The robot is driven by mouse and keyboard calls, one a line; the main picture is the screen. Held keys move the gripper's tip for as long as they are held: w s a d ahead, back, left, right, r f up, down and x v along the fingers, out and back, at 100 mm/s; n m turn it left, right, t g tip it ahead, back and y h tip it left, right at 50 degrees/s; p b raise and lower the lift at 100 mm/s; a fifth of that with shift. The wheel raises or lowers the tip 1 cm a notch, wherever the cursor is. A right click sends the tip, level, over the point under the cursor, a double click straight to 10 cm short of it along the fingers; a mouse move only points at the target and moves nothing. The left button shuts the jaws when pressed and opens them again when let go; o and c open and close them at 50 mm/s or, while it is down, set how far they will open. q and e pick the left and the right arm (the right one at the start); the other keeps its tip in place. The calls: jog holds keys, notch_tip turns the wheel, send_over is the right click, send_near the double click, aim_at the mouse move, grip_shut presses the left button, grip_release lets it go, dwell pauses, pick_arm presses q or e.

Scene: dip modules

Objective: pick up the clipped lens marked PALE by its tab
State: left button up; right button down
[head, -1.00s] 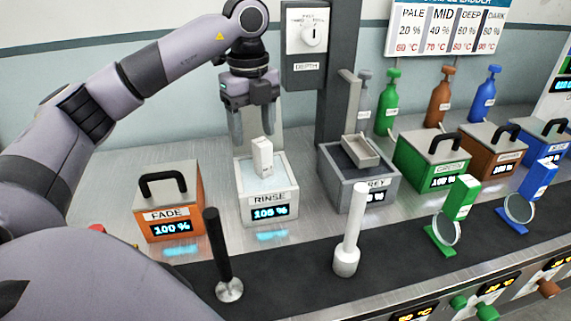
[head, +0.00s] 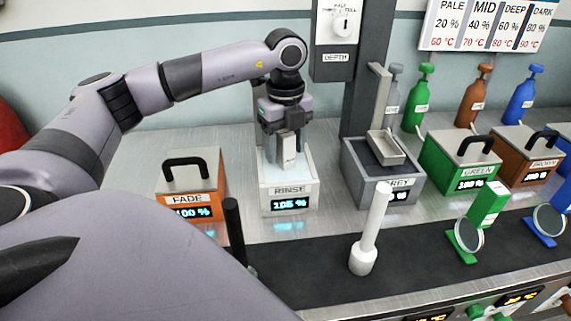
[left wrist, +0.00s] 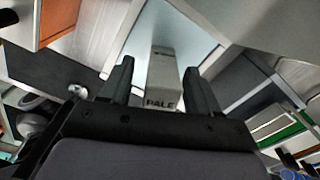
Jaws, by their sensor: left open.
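The tab marked PALE (left wrist: 164,80) is a white block with dark lettering, standing upright in the wrist view. In the head view the white tab (head: 289,152) rises from the RINSE tank (head: 290,190), a white box reading 105 %. The lens below the tab is hidden. My left gripper (head: 286,150) points down over this tank, with its fingers low around the tab. In the wrist view the open fingers of my left gripper (left wrist: 162,85) stand on either side of the tab, with gaps visible. My right gripper is not seen.
The orange FADE tank (head: 190,180) is left of RINSE, and the grey tank (head: 375,183) with a tilted tray is right. A dark post (head: 355,70) rises behind. Black (head: 234,230) and white (head: 372,225) upright handles stand in front. Green (head: 465,235) and blue lens stands are at right.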

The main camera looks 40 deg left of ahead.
pick_arm(q)
grip_shut()
jog(key=shift+r, duration=0.2)
